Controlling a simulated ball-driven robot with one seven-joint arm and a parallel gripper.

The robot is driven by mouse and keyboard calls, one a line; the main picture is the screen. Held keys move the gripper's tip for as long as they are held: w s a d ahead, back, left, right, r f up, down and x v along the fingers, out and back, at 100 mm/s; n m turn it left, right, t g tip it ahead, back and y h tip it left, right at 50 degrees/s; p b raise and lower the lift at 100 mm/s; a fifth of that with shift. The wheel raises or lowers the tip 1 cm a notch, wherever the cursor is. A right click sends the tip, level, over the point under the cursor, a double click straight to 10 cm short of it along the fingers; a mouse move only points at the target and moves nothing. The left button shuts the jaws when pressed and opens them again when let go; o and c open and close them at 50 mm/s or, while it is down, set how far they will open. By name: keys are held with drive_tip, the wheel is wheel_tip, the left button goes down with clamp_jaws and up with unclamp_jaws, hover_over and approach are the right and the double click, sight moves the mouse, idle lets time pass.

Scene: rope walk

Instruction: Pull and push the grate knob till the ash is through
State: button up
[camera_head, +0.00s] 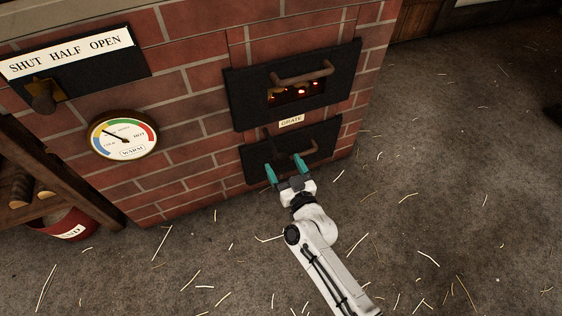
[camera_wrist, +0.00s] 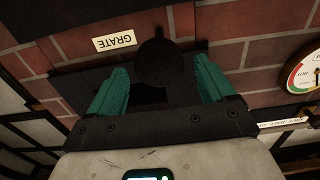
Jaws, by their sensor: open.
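The grate knob (camera_wrist: 160,66) is dark and round and sits between my gripper's fingers in the wrist view. In the head view its dark rod (camera_head: 269,146) sticks out of the brick front just below the white GRATE label (camera_head: 291,121). My gripper (camera_head: 284,165) has two teal fingers, spread apart on either side of the knob. In the wrist view, gaps show between the knob and both fingers (camera_wrist: 160,80). Orange embers (camera_head: 302,90) glow behind the opening in the upper black door (camera_head: 335,88). I cannot make out any ash.
A dial (camera_head: 122,134) and a SHUT HALF OPEN plate (camera_head: 70,55) are on the bricks at left. A red bucket (camera_head: 72,226) stands below them. Straw litters the open floor at right.

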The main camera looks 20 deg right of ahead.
sight(270, 140)
drive_tip(key=shift+w, duration=1.5)
